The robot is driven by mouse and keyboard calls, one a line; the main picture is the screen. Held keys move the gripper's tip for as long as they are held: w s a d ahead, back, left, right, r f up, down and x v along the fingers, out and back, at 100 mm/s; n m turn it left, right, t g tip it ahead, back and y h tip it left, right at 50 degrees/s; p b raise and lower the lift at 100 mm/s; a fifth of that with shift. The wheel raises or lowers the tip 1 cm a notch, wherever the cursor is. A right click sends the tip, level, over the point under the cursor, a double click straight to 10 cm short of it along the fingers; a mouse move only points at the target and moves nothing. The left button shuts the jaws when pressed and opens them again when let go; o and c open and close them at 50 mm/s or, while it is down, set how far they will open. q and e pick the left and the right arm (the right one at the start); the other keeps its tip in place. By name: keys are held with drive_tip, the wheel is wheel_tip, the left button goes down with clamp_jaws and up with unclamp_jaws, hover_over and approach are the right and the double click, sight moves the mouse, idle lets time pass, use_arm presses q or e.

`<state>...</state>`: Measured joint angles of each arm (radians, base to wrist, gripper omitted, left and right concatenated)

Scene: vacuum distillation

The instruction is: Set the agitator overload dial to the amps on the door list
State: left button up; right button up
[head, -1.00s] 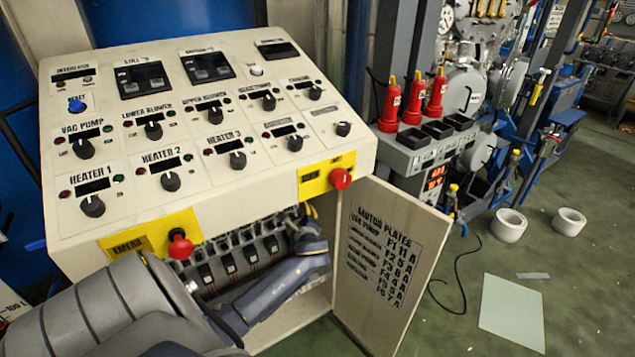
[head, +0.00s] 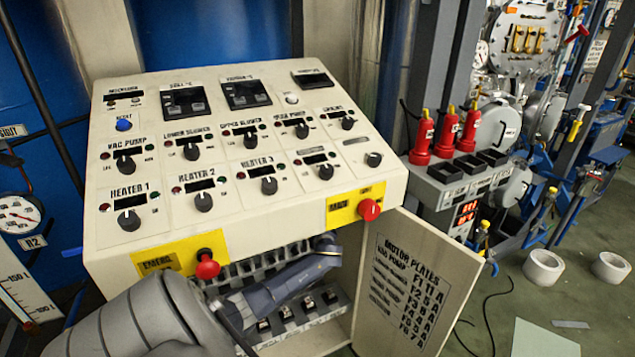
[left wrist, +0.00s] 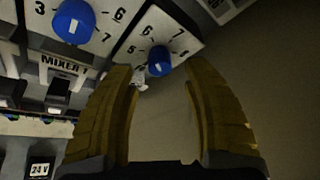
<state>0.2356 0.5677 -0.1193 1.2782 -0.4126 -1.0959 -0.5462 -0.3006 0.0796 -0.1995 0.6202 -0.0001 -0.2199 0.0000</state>
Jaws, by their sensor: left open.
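In the left wrist view my left gripper (left wrist: 162,78) is open, its two yellow-brown fingers pointing at a white dial plate. A small blue dial (left wrist: 159,68) on that plate shows beyond the gap between the fingertips, with figures such as 5, 6 and 7 around it. Contact cannot be told. A second blue dial (left wrist: 73,20) sits to its left, above a "MIXER 1" label (left wrist: 65,65). In the head view my left arm reaches into the cabinet under the sloped panel, its fingers hidden. The open door (head: 455,262) bears the "MOTOR PLATES" amps list (head: 400,290); agitator line unreadable.
The sloped console (head: 290,215) with knobs overhangs the cabinet. Two red mushroom buttons (head: 207,264) and (head: 369,210) stick out from its front edge. The open door stands right of my arm. Fused breakers (head: 290,322) line the cabinet's lower row.

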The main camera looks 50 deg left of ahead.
use_arm(q)
drive_tip(key=shift+x, duration=1.75)
drive_tip(key=shift+c, duration=0.4)
clamp_jaws()
